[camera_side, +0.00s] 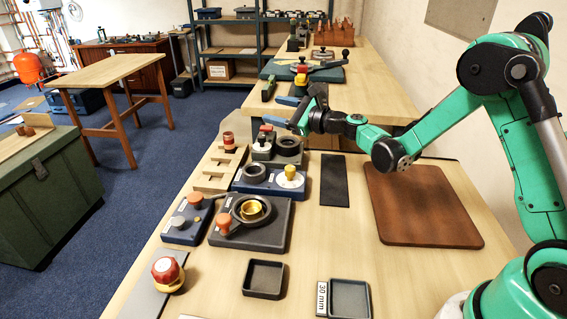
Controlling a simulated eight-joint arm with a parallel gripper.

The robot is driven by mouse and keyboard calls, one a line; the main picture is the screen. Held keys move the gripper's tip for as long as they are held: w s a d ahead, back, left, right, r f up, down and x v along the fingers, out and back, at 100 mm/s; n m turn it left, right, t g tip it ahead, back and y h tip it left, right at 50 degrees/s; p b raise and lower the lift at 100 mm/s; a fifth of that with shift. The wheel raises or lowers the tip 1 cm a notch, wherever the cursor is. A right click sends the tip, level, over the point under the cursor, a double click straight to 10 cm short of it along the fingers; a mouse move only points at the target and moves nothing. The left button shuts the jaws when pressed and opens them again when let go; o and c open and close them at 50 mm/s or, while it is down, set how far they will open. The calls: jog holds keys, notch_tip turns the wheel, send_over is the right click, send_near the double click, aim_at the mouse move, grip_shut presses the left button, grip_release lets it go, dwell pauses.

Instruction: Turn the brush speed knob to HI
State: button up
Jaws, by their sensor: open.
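My gripper (280,111) is open and empty, its two blue-grey fingers pointing left above the far part of the bench. No lettering for the brush speed or HI is readable, so I cannot tell for certain which knob is the brush speed knob. One candidate is a yellow knob (291,171) on a white dial (289,180), on a blue base (263,189) beside a dark ring (255,174). A red-topped knob (265,129) stands on a grey block behind it, nearer my gripper. My gripper appears apart from both.
A dark fixture (272,236) with a yellow ring and orange knob stands nearer the camera. A blue box (187,222) with an orange knob is left of it. A red-and-yellow button (167,272) stands at front left. A brown board (422,205) lies right. Small trays (264,293) sit in front.

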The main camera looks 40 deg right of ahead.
jog(key=n+g, duration=0.1)
jog(key=n, duration=0.6)
jog(key=n+g+y, duration=0.2)
jog(key=n+g, duration=0.3)
jog(key=n, duration=2.3)
send_near(265, 136)
jog(key=x, duration=0.3)
jog(key=shift+w+a, duration=0.1)
jog(key=shift+w, duration=0.25)
jog(key=shift+w+a+f, duration=0.2)
jog(key=shift+f, duration=0.15)
jog(key=x, duration=0.5)
jog(key=shift+r, duration=0.1)
